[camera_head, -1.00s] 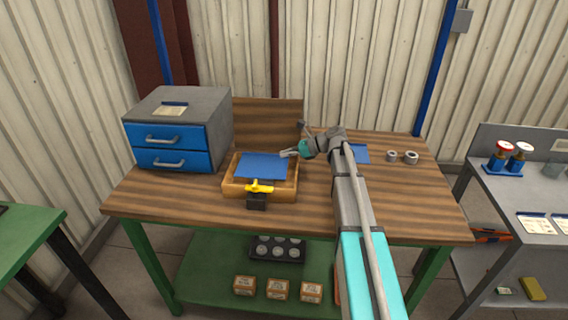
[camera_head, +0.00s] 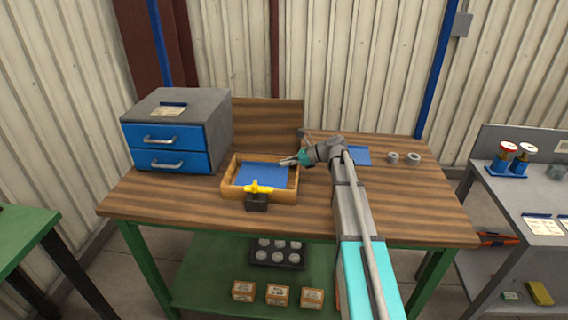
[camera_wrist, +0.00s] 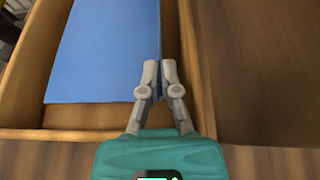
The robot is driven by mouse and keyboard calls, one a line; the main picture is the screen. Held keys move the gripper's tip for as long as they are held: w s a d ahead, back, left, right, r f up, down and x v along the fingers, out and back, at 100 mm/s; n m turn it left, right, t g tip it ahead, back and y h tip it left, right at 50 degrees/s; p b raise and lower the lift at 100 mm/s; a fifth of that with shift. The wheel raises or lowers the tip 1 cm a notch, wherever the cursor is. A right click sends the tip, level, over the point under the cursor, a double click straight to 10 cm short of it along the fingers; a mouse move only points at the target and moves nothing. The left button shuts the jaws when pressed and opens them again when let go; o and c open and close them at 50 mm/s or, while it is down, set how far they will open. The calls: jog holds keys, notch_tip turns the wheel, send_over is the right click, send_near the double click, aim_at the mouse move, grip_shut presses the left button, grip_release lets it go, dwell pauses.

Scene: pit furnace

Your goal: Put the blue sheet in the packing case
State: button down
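The blue sheet (camera_head: 263,174) lies flat within the walls of the open wooden packing case (camera_head: 231,190) on the workbench. In the wrist view the sheet (camera_wrist: 100,50) fills much of the case (camera_wrist: 62,134), with a bare strip of floor at the near side. My gripper (camera_head: 286,162) is at the sheet's right edge, by the case's right wall. In the wrist view its fingers (camera_wrist: 159,75) are nearly together, with the sheet's edge pinched between them. Whether the sheet touches the case floor is unclear.
A yellow-handled black fixture (camera_head: 258,195) stands at the case's front. A grey cabinet with blue drawers (camera_head: 175,135) is to the left. Another blue flat piece (camera_head: 359,155) lies behind my arm, near two metal rings (camera_head: 403,158). The bench's front right is clear.

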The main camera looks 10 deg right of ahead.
jog(key=shift+s+f+b, duration=0.1)
jog(key=shift+f+b, duration=0.2)
jog(key=shift+f, duration=0.05)
jog(key=c, duration=1.1)
grip_release()
jog(key=shift+r+p, duration=0.2)
jog(key=shift+p, duration=0.1)
jog(key=shift+d+r+p, duration=0.1)
jog(key=shift+r+p, duration=0.45)
jog(key=shift+p+v, duration=2.1)
jog(key=shift+v, duration=3.75)
